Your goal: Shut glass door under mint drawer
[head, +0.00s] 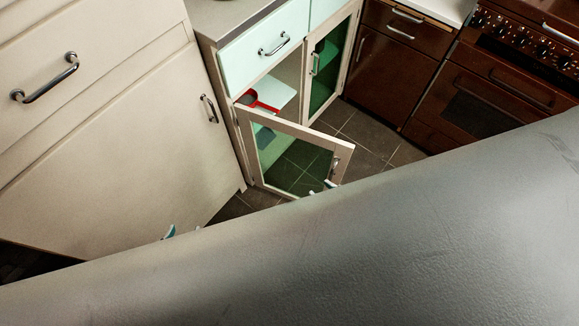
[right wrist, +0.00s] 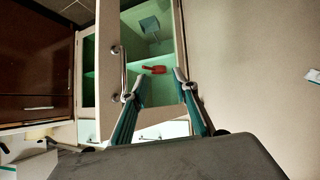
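The glass door (head: 343,152) under the mint drawer (head: 262,45) stands open in the head view, swung out from its cabinet. The mint drawer is shut. My right gripper (head: 322,188) shows only its fingertips, close to the door's free edge and below its handle (head: 335,166). In the right wrist view my right gripper (right wrist: 161,80) is open and empty, with one finger near the door's handle (right wrist: 123,72); whether they touch is unclear. My left gripper (head: 172,231) shows only a teal tip low by the cream cabinet; the rest is hidden behind my arm.
A red item (head: 262,101) lies on a shelf inside the open cabinet. A second glass door (head: 326,65) to the right is shut. Brown units and an oven (head: 470,105) stand at the right. A cream cabinet (head: 120,150) fills the left. Tiled floor (head: 375,135) is clear before the units.

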